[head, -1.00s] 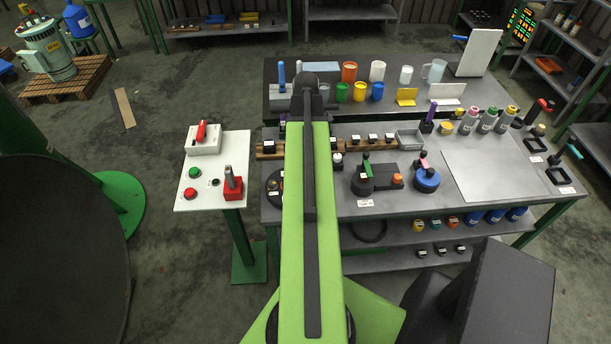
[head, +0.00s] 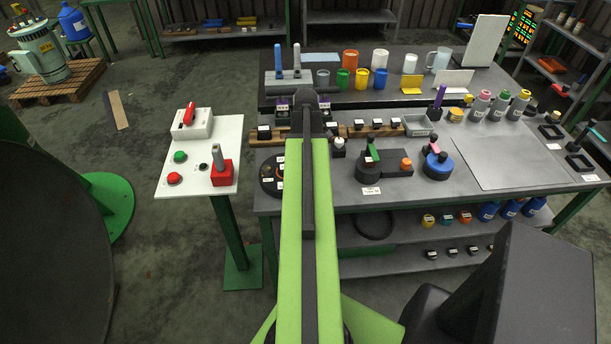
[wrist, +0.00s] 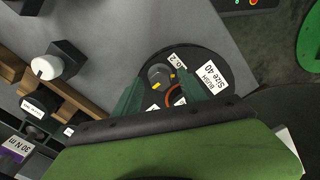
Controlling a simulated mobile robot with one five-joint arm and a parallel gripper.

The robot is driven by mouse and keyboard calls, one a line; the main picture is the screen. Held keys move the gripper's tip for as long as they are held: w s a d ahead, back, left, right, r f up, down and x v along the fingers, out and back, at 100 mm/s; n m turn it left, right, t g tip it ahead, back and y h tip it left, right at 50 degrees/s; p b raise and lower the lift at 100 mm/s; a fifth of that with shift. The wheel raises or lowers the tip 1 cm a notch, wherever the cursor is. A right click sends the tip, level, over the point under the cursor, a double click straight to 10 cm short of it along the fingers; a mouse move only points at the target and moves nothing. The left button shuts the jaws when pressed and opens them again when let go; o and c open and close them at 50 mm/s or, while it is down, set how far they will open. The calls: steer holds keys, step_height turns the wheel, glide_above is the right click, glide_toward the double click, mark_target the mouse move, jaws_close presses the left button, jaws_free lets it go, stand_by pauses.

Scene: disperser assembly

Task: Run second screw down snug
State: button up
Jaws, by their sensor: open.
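A black round fixture (head: 270,182) lies on the bench, left of my arm in the head view, which partly covers it. In the wrist view the black disc (wrist: 222,100) carries a white label reading "BUSH Size 40". A grey screw head (wrist: 158,72) stands on it beside a small label "2" and yellow marks. A copper-coloured ring (wrist: 174,96) shows lower down. My gripper (wrist: 166,84) is open over the disc, its green fingers to either side of the screw head and ring. I cannot tell whether they touch anything. A second screw is not clearly visible.
A white-topped black knob (wrist: 46,67) stands left of the disc in the wrist view. A wooden rack (head: 365,130) with black blocks runs behind. A black fixture with an orange knob (head: 406,163) stands to the right. A control stand (head: 232,150) stands left of the bench.

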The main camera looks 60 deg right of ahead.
steer(key=shift+f, duration=0.55)
steer(key=shift+r, duration=0.1)
